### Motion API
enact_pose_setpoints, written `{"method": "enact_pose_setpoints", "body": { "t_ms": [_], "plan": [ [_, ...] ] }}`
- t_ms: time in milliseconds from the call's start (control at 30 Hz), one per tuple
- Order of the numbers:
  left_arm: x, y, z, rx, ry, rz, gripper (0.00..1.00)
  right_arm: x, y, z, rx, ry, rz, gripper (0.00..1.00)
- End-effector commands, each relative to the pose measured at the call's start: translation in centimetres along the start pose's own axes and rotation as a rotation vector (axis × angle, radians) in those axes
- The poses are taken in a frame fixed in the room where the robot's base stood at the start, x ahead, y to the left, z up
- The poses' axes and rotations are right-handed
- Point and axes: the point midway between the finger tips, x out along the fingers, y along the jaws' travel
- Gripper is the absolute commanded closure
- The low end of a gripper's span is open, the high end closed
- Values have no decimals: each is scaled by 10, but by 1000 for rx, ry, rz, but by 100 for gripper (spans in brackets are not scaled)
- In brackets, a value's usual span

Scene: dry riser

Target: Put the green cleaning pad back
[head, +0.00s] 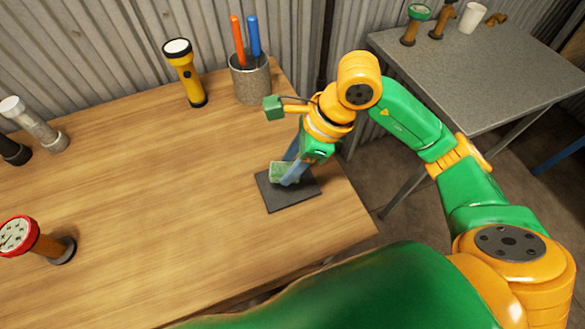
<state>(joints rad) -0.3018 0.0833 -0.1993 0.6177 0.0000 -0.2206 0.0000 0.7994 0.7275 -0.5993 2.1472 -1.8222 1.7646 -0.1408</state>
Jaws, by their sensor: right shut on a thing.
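The green cleaning pad (280,171) is a small green block at the right end of the wooden table. My right gripper (288,176) is shut on it, with the fingers pointing down. The pad is just above or touching a dark square mat (273,201); I cannot tell which. The gripper's fingers hide part of the pad and part of the mat. My left gripper does not show.
On the wooden table (150,185) stand a grey pot (251,82) with an orange and a blue stick, a yellow flashlight (186,75), a white-grey flashlight (36,124) and a red-rimmed gauge (38,240). A grey table (480,75) stands right. The wooden table's middle is clear.

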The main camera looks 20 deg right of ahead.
Motion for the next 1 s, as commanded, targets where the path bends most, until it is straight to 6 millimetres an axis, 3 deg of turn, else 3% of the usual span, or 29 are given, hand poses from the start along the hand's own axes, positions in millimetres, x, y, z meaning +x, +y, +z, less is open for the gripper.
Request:
{"method": "enact_pose_setpoints", "body": {
  "t_ms": [67,233,600,633,733,1000],
  "plan": [
    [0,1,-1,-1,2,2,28,10,-9,-8,6,3,3,100],
    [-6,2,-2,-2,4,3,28,35,-9,-18,1,1,2,100],
    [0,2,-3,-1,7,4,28,42,-9,-21,-3,0,-1,100],
    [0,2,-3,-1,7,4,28,42,-9,-21,-3,0,-1,54],
    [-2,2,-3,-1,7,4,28,40,-9,-20,-2,-1,0,27],
    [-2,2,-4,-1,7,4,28,40,-9,-20,-2,-1,0,26]
  ]
}}
